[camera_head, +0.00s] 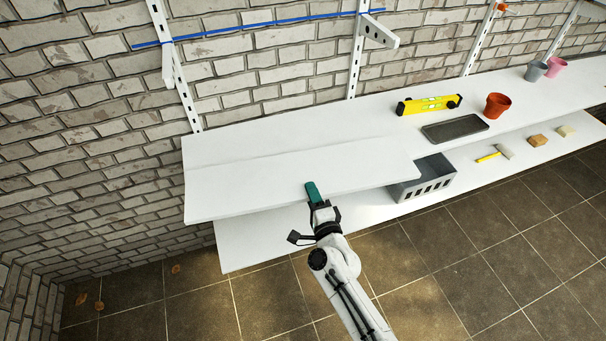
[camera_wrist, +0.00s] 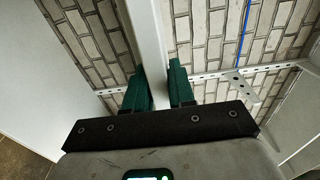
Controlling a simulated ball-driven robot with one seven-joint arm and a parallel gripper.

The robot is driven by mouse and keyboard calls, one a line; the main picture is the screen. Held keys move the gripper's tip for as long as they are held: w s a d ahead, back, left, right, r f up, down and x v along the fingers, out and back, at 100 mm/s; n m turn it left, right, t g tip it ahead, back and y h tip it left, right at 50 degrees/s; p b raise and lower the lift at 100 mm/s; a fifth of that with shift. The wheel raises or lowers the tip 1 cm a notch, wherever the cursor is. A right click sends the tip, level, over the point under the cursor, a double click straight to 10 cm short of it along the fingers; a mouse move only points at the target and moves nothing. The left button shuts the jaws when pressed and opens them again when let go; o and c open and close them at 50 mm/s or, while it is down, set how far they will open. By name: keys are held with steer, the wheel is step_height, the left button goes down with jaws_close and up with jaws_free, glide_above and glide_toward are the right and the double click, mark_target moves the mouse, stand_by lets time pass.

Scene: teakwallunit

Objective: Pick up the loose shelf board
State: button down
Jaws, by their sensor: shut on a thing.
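The loose shelf board (camera_head: 255,187) is a long white plank at the left end of the upper white shelf in the head view. It juts out past that shelf's front edge; I cannot tell whether it rests on the shelf or is slightly above it. My gripper (camera_head: 313,191) is at the board's front edge, right of its middle, with one green finger showing on top. In the wrist view the green fingers of my gripper (camera_wrist: 164,88) are shut on either side of the board's white edge (camera_wrist: 150,38). The board's underside is hidden in the head view.
The upper shelf (camera_head: 375,115) holds a yellow level (camera_head: 429,104), a dark tray (camera_head: 455,129), an orange pot (camera_head: 497,105) and two small pots. A grey crate (camera_head: 424,178) stands on the lower shelf (camera_head: 250,245), close to the board's right end. A wall bracket (camera_head: 379,33) projects above.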

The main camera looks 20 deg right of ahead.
steer(key=shift+r+p, duration=0.4)
steer(key=shift+r, duration=0.2)
step_height(320, 180, up, 2)
steer(key=shift+r+p, duration=0.15)
steer(key=shift+p, duration=0.9)
steer(key=s+d+r+p, duration=0.2)
steer(key=s+r+p, duration=0.1)
steer(key=s+r, duration=0.2)
steer(key=s+d+r+p, duration=0.3)
steer(key=s+r, duration=0.1)
steer(key=s, duration=0.4)
steer(key=shift+d+r, duration=0.15)
steer(key=shift+r, duration=0.2)
steer(key=c, duration=1.5)
jaws_free()
jaws_close()
